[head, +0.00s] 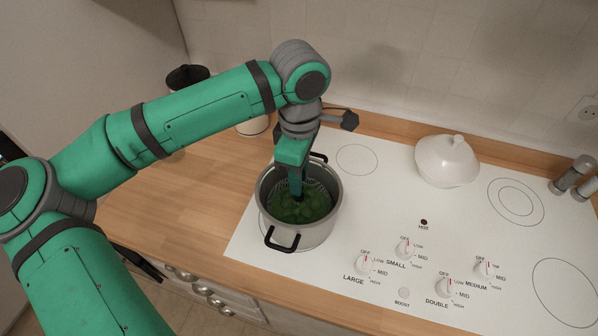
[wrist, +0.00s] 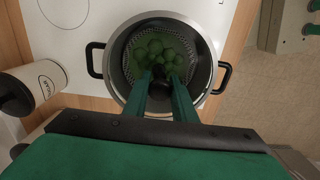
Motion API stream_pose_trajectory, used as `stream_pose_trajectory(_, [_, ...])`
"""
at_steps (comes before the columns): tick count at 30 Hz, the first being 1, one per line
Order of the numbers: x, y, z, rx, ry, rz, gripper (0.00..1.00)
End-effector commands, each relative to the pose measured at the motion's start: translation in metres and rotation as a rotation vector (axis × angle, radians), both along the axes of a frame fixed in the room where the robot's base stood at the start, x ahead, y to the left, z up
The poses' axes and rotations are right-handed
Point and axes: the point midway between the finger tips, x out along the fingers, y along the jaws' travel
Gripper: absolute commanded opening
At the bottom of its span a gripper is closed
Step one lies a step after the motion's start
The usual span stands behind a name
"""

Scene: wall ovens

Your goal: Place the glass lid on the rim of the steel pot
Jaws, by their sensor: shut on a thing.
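The steel pot (head: 329,221) stands upright at the left edge of the white cooktop, its two black handles showing. Green food lies inside it. The pot also shows in the wrist view (wrist: 203,30). My gripper (head: 296,198) points down over the pot's middle. In the wrist view my gripper (wrist: 161,82) is shut on the black knob of the glass lid (wrist: 162,86). The clear glass is hard to make out against the pot and food. I cannot tell whether the lid touches the rim or is held slightly off it.
A white lidded dish (head: 446,162) stands at the back of the cooktop (head: 385,205). Two shakers (head: 573,175) stand at the far right. A pale canister (wrist: 36,84) stands beside the pot on the wooden counter. Control knobs line the cooktop's front.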

Motion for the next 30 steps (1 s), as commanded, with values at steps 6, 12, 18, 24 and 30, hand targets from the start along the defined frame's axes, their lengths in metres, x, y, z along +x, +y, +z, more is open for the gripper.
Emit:
stream_pose_trajectory(6, [0.0000,-0.0005,-0.0004,0.000,0.000,-0.001,0.00])
stream_pose_trajectory(12, [0.0001,-0.0008,-0.0006,0.000,0.000,-0.001,0.00])
stream_pose_trajectory(18, [0.0001,-0.0008,-0.0034,0.000,0.000,-0.001,0.00])
stream_pose_trajectory(24, [0.0001,-0.0007,-0.0068,0.000,0.000,-0.001,0.00])
stream_pose_trajectory(30, [0.0001,-0.0007,-0.0101,0.000,0.000,-0.001,0.00])
